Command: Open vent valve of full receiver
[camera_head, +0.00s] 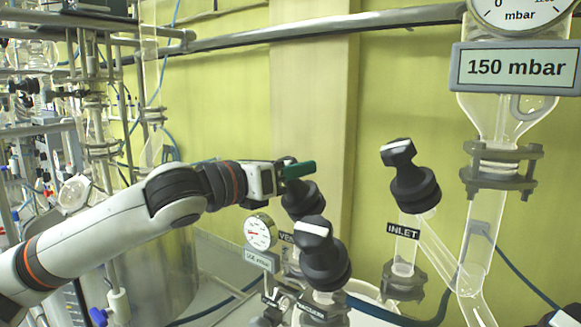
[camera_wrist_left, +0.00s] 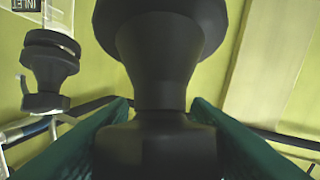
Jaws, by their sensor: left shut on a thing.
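The vent valve (camera_head: 302,201) is a black ribbed knob above a partly hidden label starting "VEN" (camera_head: 287,237). My left gripper (camera_head: 296,170) has green fingers and is at the top of this knob. In the left wrist view the black knob (camera_wrist_left: 168,65) fills the middle, and its handle sits between the two green fingers of my left gripper (camera_wrist_left: 160,115). The gripper is shut on the handle. The handle's turn angle is hard to tell in the head view because the fingers cover it. My right gripper is not in view.
A second black valve (camera_head: 322,262) stands close in front. The inlet valve (camera_head: 413,185) with its "INLET" label (camera_head: 403,231) is to the right. A small gauge (camera_head: 260,232) is on the left. A "150 mbar" sign (camera_head: 515,68) hangs at upper right, by glassware.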

